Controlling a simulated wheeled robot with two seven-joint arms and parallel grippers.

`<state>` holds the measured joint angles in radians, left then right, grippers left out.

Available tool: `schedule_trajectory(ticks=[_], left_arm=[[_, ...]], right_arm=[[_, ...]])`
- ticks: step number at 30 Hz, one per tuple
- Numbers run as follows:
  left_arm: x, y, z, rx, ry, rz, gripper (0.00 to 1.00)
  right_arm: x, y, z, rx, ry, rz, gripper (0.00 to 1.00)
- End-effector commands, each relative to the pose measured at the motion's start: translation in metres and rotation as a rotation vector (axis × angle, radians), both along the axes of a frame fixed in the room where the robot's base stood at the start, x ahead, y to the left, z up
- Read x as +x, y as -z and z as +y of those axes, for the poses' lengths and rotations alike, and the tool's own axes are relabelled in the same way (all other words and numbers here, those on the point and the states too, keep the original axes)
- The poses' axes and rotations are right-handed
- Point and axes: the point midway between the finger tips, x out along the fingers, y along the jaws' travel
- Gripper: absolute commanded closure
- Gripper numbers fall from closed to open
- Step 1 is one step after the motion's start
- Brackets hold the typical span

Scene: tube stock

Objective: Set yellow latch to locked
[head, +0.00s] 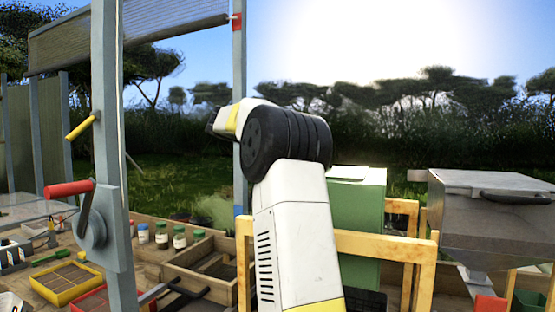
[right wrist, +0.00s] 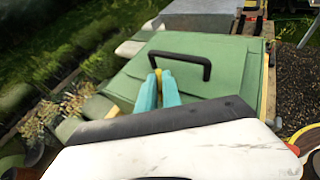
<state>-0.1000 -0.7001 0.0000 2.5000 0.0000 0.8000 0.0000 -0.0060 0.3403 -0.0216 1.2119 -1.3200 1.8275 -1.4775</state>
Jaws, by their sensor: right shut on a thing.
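In the right wrist view, my right gripper (right wrist: 160,76) has teal fingers close together at the front of a green box lid (right wrist: 225,62). They are shut on a small yellow piece, the yellow latch (right wrist: 167,80), which shows only partly between and behind the fingertips. A black bar handle (right wrist: 182,56) arches just beyond it, and its left leg is close to the fingertips. The latch's setting cannot be made out. In the head view, the green box (head: 357,200) stands partly behind my arm, and its latch and my right gripper are hidden. My left gripper is not in view.
A grey metal box (head: 490,215) with a dark handle stands right of the green one. Yellow wooden frames (head: 385,245) stand in front. At left are a post with a red-handled crank (head: 70,188), wooden trays (head: 200,268) and several jars (head: 179,239).

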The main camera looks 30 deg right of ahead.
Motion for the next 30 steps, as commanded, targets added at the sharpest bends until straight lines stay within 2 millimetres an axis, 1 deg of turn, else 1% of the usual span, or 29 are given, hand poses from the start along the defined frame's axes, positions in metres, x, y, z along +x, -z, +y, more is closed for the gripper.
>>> schedule_trajectory(ticks=[1,6,15,22,30], left_arm=[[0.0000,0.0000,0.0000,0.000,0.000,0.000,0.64],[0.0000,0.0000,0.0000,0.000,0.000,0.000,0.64],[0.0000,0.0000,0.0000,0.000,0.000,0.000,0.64],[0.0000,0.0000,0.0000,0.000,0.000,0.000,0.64],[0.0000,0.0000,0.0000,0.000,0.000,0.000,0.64]], right_arm=[[0.0032,0.0008,0.0016,0.000,0.040,-0.001,1.00],[0.0031,0.0001,0.0013,-0.002,0.167,-0.002,1.00],[0.0028,-0.0002,0.0001,-0.001,0.305,-0.002,1.00],[0.0025,0.0001,-0.0006,0.000,0.349,-0.001,1.00],[0.0019,-0.0001,-0.0009,0.002,0.358,-0.001,1.00]])
